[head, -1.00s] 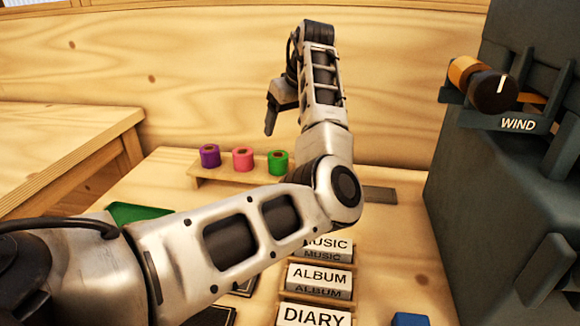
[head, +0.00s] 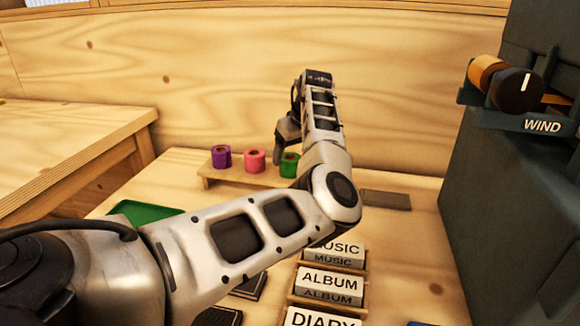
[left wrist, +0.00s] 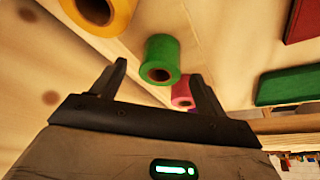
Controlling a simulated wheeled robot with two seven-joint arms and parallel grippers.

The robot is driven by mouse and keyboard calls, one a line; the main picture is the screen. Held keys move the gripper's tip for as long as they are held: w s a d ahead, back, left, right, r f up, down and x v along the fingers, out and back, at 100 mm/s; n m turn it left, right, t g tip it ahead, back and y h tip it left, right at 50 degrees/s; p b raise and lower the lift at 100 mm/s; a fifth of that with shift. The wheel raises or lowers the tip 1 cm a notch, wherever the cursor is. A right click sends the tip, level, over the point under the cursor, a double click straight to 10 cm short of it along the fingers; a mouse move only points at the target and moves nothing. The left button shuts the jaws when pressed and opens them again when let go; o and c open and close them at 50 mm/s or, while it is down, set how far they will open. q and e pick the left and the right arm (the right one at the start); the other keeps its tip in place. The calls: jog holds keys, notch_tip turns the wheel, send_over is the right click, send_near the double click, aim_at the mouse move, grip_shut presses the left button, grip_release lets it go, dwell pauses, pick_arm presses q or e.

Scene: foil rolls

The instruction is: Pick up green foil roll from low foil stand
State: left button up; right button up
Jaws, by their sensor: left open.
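The green foil roll (head: 290,166) is at the right of the visible rolls on the low wooden foil stand (head: 212,183). My left arm partly hides it in the head view. My left gripper (head: 280,153) is just above and beside it, pointing down. In the left wrist view the green roll (left wrist: 160,56) shows beyond the open, empty fingers (left wrist: 158,70), between their tips in the picture. Whether they touch it I cannot tell. My right gripper is not in view.
A pink roll (head: 255,160) and a purple roll (head: 221,157) stand left of the green one. A yellow roll (left wrist: 112,14) is close by in the left wrist view. Labelled blocks (head: 332,282) are in front, and a dark machine (head: 480,190) stands at right.

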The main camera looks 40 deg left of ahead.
aim_at(291, 158)
pick_arm(q)
jog(key=x, duration=0.3)
jog(key=shift+a+f, duration=0.1)
jog(key=shift+f, duration=0.15)
jog(key=shift+c, duration=0.3)
jog(key=c, duration=1.1)
jog(key=shift+o, duration=0.2)
jog(key=shift+r, duration=0.1)
